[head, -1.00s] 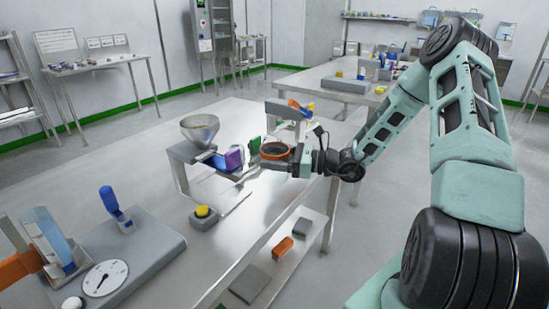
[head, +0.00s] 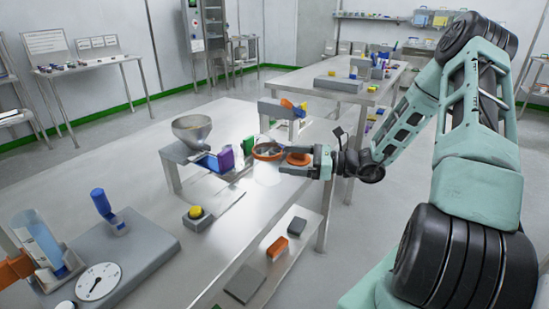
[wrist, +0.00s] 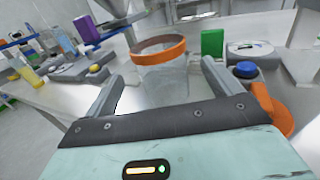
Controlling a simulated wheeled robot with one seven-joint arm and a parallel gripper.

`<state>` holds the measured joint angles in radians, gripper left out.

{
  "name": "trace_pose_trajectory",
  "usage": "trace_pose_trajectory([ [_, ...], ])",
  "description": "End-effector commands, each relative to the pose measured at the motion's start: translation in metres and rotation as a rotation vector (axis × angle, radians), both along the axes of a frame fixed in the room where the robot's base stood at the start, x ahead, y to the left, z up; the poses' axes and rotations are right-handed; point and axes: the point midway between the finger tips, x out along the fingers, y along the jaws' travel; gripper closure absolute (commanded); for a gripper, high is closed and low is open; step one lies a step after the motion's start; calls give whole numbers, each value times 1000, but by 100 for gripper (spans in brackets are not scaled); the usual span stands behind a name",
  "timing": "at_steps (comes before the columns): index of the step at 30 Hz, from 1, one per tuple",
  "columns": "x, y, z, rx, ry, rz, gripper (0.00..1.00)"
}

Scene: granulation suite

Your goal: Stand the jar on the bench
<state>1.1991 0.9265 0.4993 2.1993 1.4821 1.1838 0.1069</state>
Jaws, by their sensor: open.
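The jar (wrist: 160,75) is clear with an orange rim. It stands upright on the bench (head: 262,206), and its orange rim shows in the head view (head: 268,156). My gripper (head: 290,166) is to the right of the jar in the head view. In the wrist view my gripper (wrist: 161,78) has its two fingers spread wide, with the jar beyond and between them. There is visible space between the jar and each finger. The jar's lower part is faint against the shiny bench top.
An orange round item (head: 299,158) lies close behind my gripper. A purple block (head: 226,159), a green block (head: 248,145) and a steel funnel (head: 191,128) stand left of the jar. A yellow button box (head: 197,217) sits at the bench front. The front bench surface has bare room.

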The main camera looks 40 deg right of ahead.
Motion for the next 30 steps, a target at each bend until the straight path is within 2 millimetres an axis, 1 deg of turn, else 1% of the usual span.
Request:
trace_pose_trajectory([
  [1, -8, -8, 0, -1, 0, -3, 9],
  [3, -17, -17, 0, -1, 0, -3, 9],
  [9, -34, -31, 0, -1, -1, 0, 9],
  [15, -39, -35, 0, 0, 0, 1, 9],
  [30, -38, -34, 0, 0, 0, 1, 9],
])
